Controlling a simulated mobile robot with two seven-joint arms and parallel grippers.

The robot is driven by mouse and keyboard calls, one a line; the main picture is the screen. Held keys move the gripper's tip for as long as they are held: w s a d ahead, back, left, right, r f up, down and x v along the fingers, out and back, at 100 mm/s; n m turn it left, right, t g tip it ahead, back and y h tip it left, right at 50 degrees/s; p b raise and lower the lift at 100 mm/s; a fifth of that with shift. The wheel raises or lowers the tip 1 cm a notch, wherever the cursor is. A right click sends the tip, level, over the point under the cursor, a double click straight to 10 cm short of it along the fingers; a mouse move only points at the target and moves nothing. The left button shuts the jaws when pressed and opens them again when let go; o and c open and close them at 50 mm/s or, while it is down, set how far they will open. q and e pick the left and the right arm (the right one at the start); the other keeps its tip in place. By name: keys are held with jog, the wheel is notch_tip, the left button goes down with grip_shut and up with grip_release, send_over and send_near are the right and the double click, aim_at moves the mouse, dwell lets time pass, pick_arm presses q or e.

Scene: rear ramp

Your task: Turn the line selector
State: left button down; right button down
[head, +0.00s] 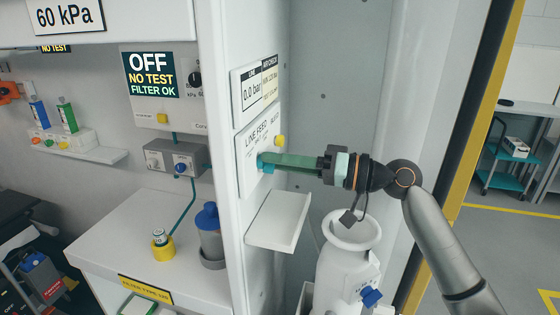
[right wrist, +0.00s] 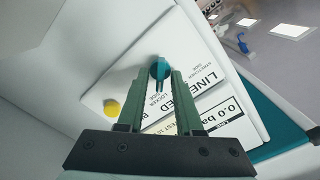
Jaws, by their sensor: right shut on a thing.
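The line selector is a teal knob (head: 267,168) on the white LINE FEED panel (head: 247,172), which is fixed to the upright wall edge. In the right wrist view the knob (right wrist: 160,68) shows a round teal head with a narrow handle pointing down between the fingers. My right gripper (head: 264,160) reaches in from the right, its green fingers closed about the knob. In the right wrist view its fingertips (right wrist: 161,76) sit on both sides of the handle. The fingers partly hide the knob in the head view. My left gripper is out of view.
A yellow knob (head: 279,141) sits beside the selector. A gauge panel (head: 242,92) reading 0.0 bar is above. Below are a small white shelf (head: 280,222) and a white cylinder (head: 345,262) with a blue valve. A counter with a blue-capped bottle (head: 208,232) stands left.

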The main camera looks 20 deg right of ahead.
jog(key=c, duration=0.9)
grip_release()
jog(key=shift+c, duration=0.2)
jog(key=b+v, duration=0.4)
jog(key=v, duration=0.8)
jog(key=shift+s+d, duration=0.15)
jog(key=shift+d, duration=0.05)
